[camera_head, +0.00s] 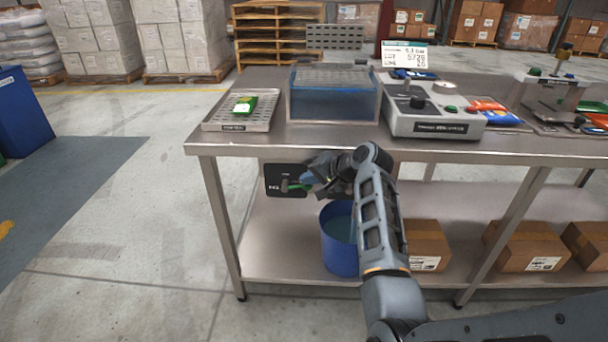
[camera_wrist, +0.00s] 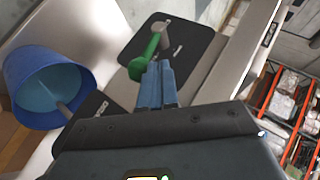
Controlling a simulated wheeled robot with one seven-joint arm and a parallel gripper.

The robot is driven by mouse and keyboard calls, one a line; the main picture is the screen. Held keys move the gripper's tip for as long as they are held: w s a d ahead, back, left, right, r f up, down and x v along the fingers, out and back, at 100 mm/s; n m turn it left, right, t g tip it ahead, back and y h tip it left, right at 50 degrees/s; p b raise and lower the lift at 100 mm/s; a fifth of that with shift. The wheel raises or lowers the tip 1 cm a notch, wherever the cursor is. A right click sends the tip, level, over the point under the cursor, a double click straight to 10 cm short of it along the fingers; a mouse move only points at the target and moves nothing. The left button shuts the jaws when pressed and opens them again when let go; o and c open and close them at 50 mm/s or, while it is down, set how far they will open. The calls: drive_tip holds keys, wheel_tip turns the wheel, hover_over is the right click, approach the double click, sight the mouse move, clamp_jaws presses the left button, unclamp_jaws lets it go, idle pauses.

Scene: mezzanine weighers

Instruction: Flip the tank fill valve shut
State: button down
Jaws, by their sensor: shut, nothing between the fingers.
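The valve has a green lever (camera_head: 298,187) on a grey stub, mounted on a black plate (camera_head: 272,180) under the table's front edge. In the wrist view the green lever (camera_wrist: 145,56) slants across its black plate (camera_wrist: 188,55). My gripper (camera_head: 310,180) is at the lever; its blue fingers (camera_wrist: 158,70) are closed together and empty. The fingertips are right by the lever's near end; I cannot tell whether they touch it. The tank (camera_head: 335,104), clear-walled with blue water, stands on the table above. My arm hides the area right of the plate.
A blue bucket (camera_head: 335,250) with water stands on the lower shelf below my gripper; it also shows in the wrist view (camera_wrist: 22,100). A second black plate (camera_wrist: 92,120) is near it. A tray (camera_head: 212,121) and scale (camera_head: 405,121) flank the tank.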

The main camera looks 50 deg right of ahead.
drive_tip(key=shift+w, duration=0.1)
drive_tip(key=shift+w+a+f, duration=0.25)
drive_tip(key=shift+w+a, duration=0.2)
drive_tip(key=shift+w, duration=0.1)
drive_tip(key=s+a+r+p, duration=0.1)
drive_tip(key=s+r+p, duration=0.2)
drive_tip(key=s+r, duration=0.4)
wheel_tip(320, 180, up, 2)
drive_tip(key=shift+s+a+r, duration=0.1)
drive_tip(key=shift+s+a, duration=0.1)
drive_tip(key=shift+s, duration=0.05)
idle(0.4)
idle(0.5)
